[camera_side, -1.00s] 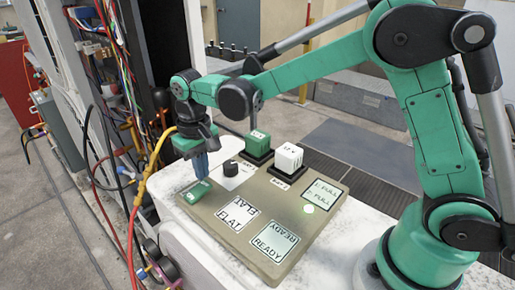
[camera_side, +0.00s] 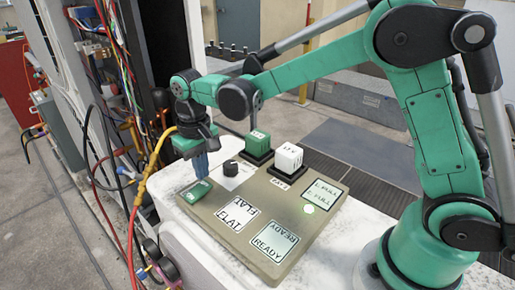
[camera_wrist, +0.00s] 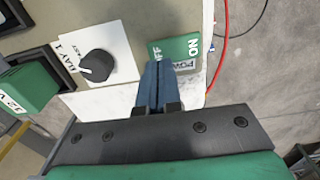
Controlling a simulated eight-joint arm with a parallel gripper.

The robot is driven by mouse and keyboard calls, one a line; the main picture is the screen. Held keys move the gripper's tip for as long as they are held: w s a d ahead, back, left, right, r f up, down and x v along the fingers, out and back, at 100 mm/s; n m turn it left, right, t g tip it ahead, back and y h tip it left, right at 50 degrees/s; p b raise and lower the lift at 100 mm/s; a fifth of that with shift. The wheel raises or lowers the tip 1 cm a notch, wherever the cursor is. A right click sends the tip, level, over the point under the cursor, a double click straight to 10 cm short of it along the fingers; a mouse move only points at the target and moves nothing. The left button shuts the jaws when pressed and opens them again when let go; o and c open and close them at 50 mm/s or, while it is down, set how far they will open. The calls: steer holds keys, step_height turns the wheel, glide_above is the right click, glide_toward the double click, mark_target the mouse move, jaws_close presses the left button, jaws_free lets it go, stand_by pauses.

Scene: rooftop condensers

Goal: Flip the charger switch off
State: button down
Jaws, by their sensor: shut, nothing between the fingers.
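The green power switch plate (camera_side: 195,192) sits at the left corner of the beige charger panel (camera_side: 225,240). In the wrist view the switch plate (camera_wrist: 186,50) reads ON at its right side, and its OFF lettering is partly covered by my fingers. My gripper (camera_side: 203,175) is shut and empty, with its blue fingers pointing down at the switch. In the wrist view my gripper's fingertips (camera_wrist: 158,68) overlap the OFF end of the plate. I cannot tell whether they touch it. The lever's position is not clear.
A black knob (camera_side: 231,168) is close to my fingers. A green battery (camera_side: 258,143) and a white battery (camera_side: 289,157) stand in bays behind it. Cables (camera_side: 150,165) hang left of the panel.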

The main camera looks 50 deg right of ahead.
mark_target(207, 184)
steer(key=shift+f, duration=1.2)
stand_by(1.1)
steer(key=shift+r, duration=3.5)
steer(key=shift+s+d+r, duration=0.2)
steer(key=s+d+r+t, duration=0.1)
steer(key=s+d+t, duration=0.6)
steer(key=s, duration=0.4)
steer(key=shift+s+d+r, duration=0.15)
steer(key=shift+s, duration=0.05)
